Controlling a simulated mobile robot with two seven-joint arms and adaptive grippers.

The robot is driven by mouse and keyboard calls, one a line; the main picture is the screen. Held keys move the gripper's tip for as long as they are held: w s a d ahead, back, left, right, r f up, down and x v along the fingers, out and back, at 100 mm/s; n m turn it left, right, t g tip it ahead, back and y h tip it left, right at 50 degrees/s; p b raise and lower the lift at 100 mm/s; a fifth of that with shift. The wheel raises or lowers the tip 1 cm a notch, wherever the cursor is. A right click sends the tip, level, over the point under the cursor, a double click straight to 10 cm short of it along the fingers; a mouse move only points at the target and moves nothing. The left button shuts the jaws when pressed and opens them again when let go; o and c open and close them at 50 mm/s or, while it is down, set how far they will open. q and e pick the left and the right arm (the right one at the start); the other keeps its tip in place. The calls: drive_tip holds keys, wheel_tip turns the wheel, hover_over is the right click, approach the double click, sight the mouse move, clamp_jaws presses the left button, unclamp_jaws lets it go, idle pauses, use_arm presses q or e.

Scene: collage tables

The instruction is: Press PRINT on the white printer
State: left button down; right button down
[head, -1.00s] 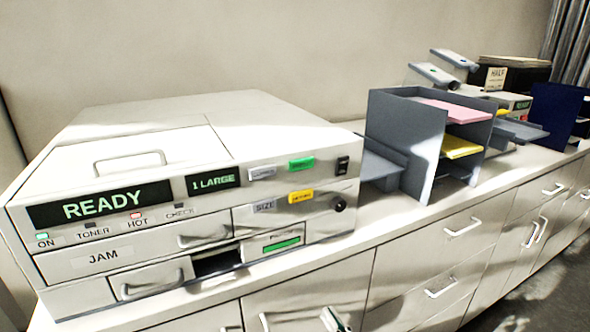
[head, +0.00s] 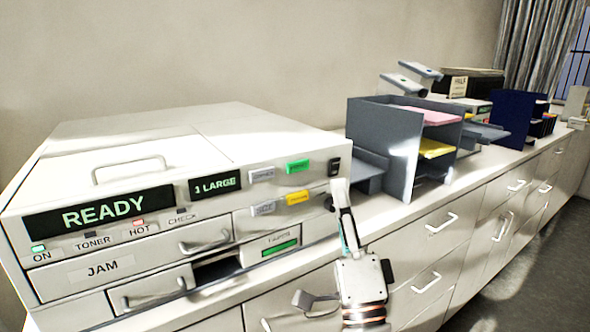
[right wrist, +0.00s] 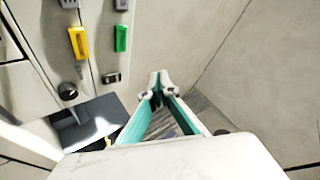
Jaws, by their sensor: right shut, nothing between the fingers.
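The white printer (head: 190,137) stands on the left of the counter, its display (head: 100,212) lit READY. On its front are a green button (head: 298,166), a yellow button (head: 298,198) and grey buttons; their small labels are too blurred to read. The green button (right wrist: 121,38) and yellow button (right wrist: 77,42) also show in the right wrist view. My right gripper (head: 340,184) is shut and empty, its tips up near the printer's right front edge, right of and slightly below the green button. In the wrist view its tips (right wrist: 158,78) appear apart from the buttons. My left gripper is out of view.
A black switch (head: 335,167) and a black knob (head: 328,202) sit at the printer's right front edge, close to my right fingertips. A grey paper sorter (head: 380,140) stands right of the printer. Drawers with handles (head: 442,222) line the counter front.

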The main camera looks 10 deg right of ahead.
sight(298, 166)
drive_tip(key=shift+w, duration=0.1)
drive_tip(key=w+a, duration=0.1)
drive_tip(key=w, duration=0.1)
drive_tip(key=w+a+b, duration=0.1)
drive_tip(key=w, duration=0.2)
drive_tip(key=w+a+b, duration=0.1)
drive_tip(key=w, duration=0.2)
drive_tip(key=shift+w, duration=0.1)
idle(0.3)
idle(1.4)
drive_tip(key=shift+w+a, duration=0.15)
drive_tip(key=shift+w, duration=0.25)
